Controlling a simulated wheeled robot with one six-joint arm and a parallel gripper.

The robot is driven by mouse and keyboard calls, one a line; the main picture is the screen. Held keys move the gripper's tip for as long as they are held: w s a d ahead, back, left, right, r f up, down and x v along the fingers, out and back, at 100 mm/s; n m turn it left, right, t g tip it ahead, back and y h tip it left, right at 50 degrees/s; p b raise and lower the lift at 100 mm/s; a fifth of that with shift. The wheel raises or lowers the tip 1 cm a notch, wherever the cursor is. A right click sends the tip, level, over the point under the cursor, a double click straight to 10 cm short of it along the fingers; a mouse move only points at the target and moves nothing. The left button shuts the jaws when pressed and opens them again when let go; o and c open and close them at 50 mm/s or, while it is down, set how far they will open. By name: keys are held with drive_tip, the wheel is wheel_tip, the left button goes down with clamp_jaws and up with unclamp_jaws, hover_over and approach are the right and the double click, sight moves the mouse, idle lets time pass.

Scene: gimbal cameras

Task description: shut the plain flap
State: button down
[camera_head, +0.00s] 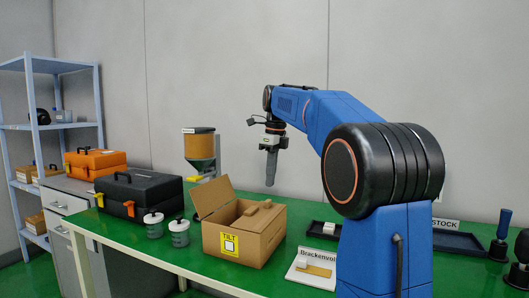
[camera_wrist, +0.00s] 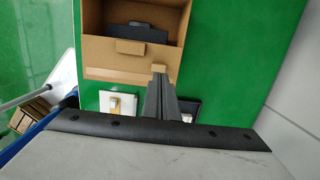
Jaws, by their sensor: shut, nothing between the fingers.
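A brown cardboard box (camera_head: 240,243) stands on the green table, with a yellow "TILT" label on its front. Its plain left flap (camera_head: 213,198) stands up and leans outward, open. A right-hand panel (camera_head: 268,218) lies across part of the opening, with a raised brown strip on it. In the wrist view the box (camera_wrist: 92,45) is partly open, and a dark object (camera_wrist: 134,33) lies inside. My gripper (camera_head: 270,183) is shut and empty, pointing down above and behind the box, apart from it. It also shows in the wrist view (camera_wrist: 160,76).
A black toolbox (camera_head: 140,194) and two jars (camera_head: 179,234) stand left of the box. A hopper (camera_head: 200,148) stands behind. A white "Brackenvol" card (camera_head: 308,275) and a black tray (camera_head: 322,231) lie to the right. The air above the box is free.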

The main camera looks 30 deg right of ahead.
wheel_tip(320, 180, up, 10)
drive_tip(key=shift+f, duration=0.15)
idle(0.3)
